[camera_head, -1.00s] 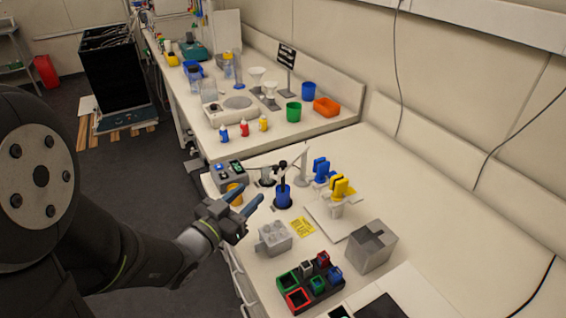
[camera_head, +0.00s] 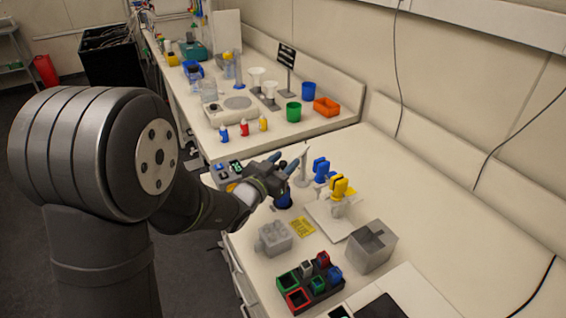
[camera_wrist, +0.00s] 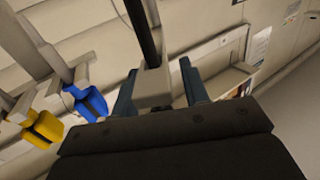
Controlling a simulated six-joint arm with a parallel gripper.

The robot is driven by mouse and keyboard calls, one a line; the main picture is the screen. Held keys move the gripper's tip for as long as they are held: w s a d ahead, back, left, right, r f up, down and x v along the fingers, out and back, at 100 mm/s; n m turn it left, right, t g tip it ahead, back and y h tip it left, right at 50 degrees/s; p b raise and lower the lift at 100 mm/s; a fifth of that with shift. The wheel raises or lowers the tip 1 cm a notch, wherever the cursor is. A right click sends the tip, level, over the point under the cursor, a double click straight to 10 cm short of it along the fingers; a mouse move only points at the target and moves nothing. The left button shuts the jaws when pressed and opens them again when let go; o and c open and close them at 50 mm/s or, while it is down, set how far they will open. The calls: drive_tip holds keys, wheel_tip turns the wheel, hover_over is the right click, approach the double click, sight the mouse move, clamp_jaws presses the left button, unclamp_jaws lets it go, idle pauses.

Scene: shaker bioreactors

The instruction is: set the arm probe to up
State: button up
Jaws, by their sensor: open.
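My gripper (camera_head: 284,162) is over the blue vessel (camera_head: 283,201), with its two blue fingers spread. In the wrist view the fingers (camera_wrist: 160,88) stand on either side of a light grey block (camera_wrist: 153,90). A black rod (camera_wrist: 143,35) runs from this block to the top edge of the picture. The block and rod look like part of the arm probe. Whether the fingers touch the block I cannot tell. In the head view a pale upright post (camera_head: 303,168) stands just right of the fingers. My gripper hides most of the probe there, so its position cannot be read.
Blue (camera_head: 321,169) and yellow (camera_head: 339,187) clamp-like parts stand to the right. A grey lobed block (camera_head: 275,238), a yellow label (camera_head: 302,227), a grey box (camera_head: 371,247) and a dark rack of coloured cups (camera_head: 311,289) lie nearer. The bench at right is clear.

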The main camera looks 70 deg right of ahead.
clamp_jaws()
drive_tip(key=shift+r, duration=2.55)
unclamp_jaws()
drive_tip(key=v, duration=1.7)
drive_tip(key=shift+a, duration=0.25)
